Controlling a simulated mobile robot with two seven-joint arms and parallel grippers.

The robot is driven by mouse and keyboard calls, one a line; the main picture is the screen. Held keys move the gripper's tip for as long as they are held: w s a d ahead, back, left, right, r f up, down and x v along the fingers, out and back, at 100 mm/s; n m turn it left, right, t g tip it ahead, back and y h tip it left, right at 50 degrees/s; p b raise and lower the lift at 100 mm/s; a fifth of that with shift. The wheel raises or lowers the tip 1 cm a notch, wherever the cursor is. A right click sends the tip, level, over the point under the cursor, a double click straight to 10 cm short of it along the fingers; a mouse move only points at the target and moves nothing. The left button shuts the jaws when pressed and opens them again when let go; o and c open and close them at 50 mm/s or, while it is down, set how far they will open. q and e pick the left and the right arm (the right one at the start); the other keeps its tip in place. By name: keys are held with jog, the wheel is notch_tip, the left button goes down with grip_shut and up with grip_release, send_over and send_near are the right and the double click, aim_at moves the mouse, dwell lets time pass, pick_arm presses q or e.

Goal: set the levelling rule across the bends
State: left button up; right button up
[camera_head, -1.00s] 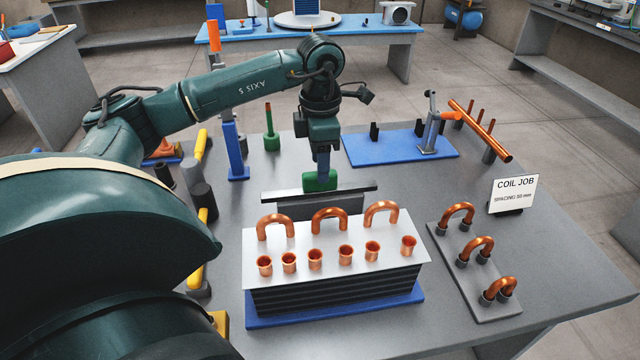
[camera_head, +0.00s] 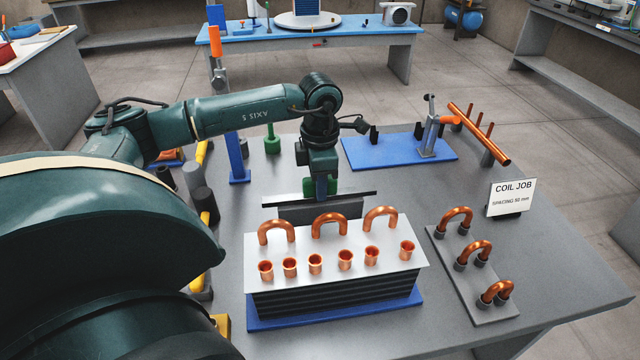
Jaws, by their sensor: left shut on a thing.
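The levelling rule (camera_head: 350,196) is a thin, dark-edged bar with a green grip (camera_head: 308,187). My left gripper (camera_head: 321,190) is shut on the grip and holds the rule crosswise. In the picture the rule lies just behind the row of three copper bends (camera_head: 329,222) and does not cover them. The bends stand along the back of a finned coil block (camera_head: 400,250) with a light top plate. Several open copper tube ends (camera_head: 315,263) stand in front of them. Whether the rule touches anything is unclear. My right gripper is not in view.
A grey upright block (camera_head: 320,211) stands behind the coil. A rack (camera_head: 478,290) at right holds three more bends. Bare table shows right of the coil.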

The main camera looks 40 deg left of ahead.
pick_arm(q)
grip_shut()
notch_tip(320, 180, up, 10)
jog(key=shift+r+b, duration=0.1)
jog(key=shift+b, duration=0.65)
